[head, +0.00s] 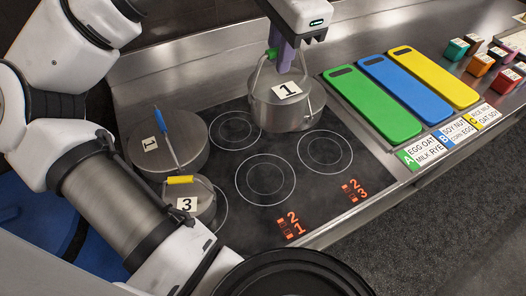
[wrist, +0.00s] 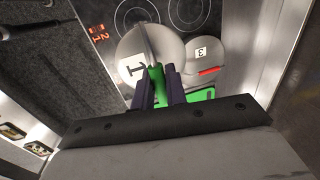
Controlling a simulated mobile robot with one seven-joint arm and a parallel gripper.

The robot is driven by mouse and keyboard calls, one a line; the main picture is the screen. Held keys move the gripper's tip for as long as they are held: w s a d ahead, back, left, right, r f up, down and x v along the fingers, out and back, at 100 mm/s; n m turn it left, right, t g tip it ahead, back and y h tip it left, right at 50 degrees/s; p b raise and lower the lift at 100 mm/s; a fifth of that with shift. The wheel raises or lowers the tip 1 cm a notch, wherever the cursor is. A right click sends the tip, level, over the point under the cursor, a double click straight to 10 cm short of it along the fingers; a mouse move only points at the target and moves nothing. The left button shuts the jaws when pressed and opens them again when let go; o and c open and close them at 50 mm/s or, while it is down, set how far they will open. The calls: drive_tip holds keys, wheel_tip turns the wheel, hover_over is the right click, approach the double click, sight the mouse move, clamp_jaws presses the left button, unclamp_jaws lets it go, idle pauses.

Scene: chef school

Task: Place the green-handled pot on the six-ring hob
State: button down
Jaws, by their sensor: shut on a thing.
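The green-handled pot (head: 305,104), a steel pot with a lid and a label "1", is over the back right part of the six-ring hob (head: 292,190). My gripper (head: 282,60) is shut on its green handle, above the lid. The pot looks upright; I cannot tell whether its base touches the hob. It hides the ring area beneath it. In the wrist view the dark fingers (wrist: 158,86) close around the green handle, with the pot (wrist: 165,45) beyond them.
A large pot with a blue handle (head: 185,128) and a small pot "3" with a yellow handle (head: 200,200) occupy the hob's left side. Front middle and right rings are bare. Green (head: 372,105), blue (head: 405,90) and yellow (head: 434,77) boards lie to the right.

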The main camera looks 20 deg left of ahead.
sight(275, 99)
drive_tip(key=shift+s+a+r, duration=0.1)
drive_tip(key=shift+s+a, duration=0.6)
drive_tip(key=shift+s, duration=0.3)
drive_tip(key=shift+s+a+f, duration=0.1)
drive_tip(key=shift+s+f, duration=0.05)
drive_tip(key=shift+f, duration=0.15)
wheel_tip(275, 99, down, 20)
drive_tip(key=b, duration=1.6)
drive_tip(key=shift+r+b, duration=0.2)
drive_tip(key=shift+b, duration=0.2)
drive_tip(key=shift+f, duration=0.1)
drive_tip(key=c, duration=1.4)
unclamp_jaws()
drive_tip(key=r+p, duration=0.3)
drive_tip(key=r, duration=0.1)
drive_tip(key=s+d+r+p, duration=0.1)
drive_tip(key=r+p, duration=0.7)
drive_tip(key=shift+s+d, duration=0.3)
drive_tip(key=shift+d, duration=0.1)
